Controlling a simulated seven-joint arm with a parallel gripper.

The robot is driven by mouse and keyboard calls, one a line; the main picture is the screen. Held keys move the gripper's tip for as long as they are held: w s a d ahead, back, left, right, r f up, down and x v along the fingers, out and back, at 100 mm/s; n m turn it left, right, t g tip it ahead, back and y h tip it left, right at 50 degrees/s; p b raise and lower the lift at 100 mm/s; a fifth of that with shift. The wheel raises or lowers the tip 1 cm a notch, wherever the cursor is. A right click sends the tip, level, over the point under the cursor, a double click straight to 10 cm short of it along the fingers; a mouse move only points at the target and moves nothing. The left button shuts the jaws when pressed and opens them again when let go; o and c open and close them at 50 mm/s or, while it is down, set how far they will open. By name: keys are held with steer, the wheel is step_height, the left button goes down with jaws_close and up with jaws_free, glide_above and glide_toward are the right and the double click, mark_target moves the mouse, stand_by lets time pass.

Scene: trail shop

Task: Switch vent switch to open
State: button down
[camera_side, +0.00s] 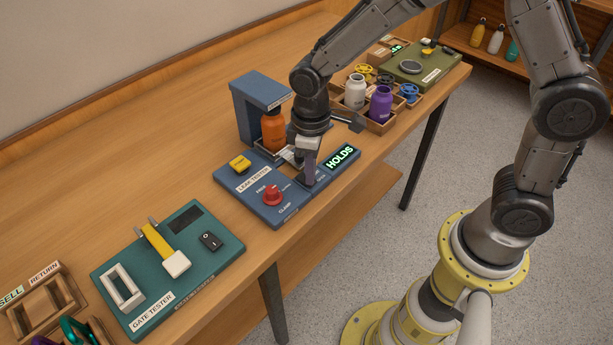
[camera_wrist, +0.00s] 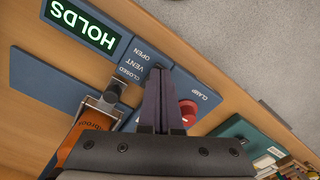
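The leak tester (camera_side: 232,184) is a blue panel on the wooden bench. Its vent markings (camera_wrist: 135,62) read OPEN and CLOSED in the wrist view. My gripper (camera_side: 308,181) points down at the vent area, its fingertips low over the panel. In the wrist view the two fingers (camera_wrist: 157,75) lie side by side with no clear gap, beside the OPEN marking. The vent switch is mostly hidden by the fingertips, so its position and any contact cannot be told. The lit display (camera_side: 341,156) reads HOLDS in green; it also shows in the wrist view (camera_wrist: 84,22).
A red clamp knob (camera_side: 271,194) sits close left of my gripper. An orange bottle (camera_side: 273,131) stands behind it in the blue frame (camera_side: 262,88). A teal gate tester (camera_side: 205,222) is at left; trays with bottles are at right. Bare bench lies between the testers.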

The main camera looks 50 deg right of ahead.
steer(key=shift+f, duration=0.15)
steer(key=shift+r, duration=3.55)
